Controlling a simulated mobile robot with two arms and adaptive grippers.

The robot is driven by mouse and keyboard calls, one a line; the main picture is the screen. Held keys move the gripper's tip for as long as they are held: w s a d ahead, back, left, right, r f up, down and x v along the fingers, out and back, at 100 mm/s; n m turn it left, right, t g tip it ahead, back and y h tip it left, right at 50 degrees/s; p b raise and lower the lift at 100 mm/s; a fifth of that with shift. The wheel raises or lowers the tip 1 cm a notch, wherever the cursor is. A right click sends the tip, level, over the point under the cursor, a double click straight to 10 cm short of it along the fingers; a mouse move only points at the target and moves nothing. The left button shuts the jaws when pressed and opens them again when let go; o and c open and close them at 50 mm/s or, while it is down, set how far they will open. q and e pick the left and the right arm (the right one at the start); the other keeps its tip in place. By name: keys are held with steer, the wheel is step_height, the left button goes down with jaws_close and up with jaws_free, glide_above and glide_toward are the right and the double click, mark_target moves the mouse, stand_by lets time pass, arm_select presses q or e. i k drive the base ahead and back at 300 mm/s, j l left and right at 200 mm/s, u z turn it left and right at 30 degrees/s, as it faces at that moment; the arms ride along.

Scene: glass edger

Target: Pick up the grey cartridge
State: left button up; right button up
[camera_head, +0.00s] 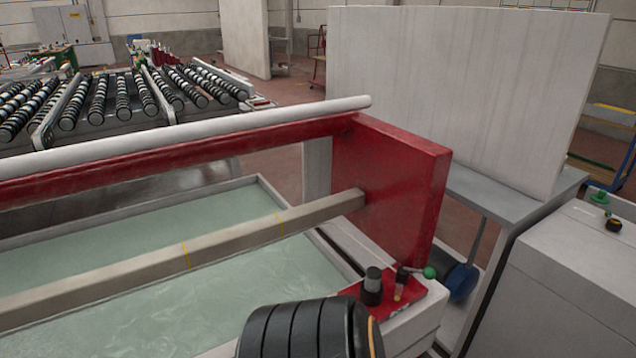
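I cannot clearly make out a grey cartridge in the head view. A small dark cylinder with a grey top (372,287) stands upright on a red plate (415,303) at the corner of the machine; I cannot tell whether it is the cartridge. Beside it on the plate are a small yellowish and dark fitting (400,281) and a lever with a green knob (429,272). Neither of my grippers is in view.
A water-filled trough (150,320) lies at left, crossed by a beige bar (235,240) that ends at a red end plate (390,180). A black ribbed rounded body (310,330) fills the bottom centre. A light-coloured cabinet (570,275) stands at right.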

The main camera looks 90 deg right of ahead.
mark_target(374, 274)
steer(key=z, duration=1.95)
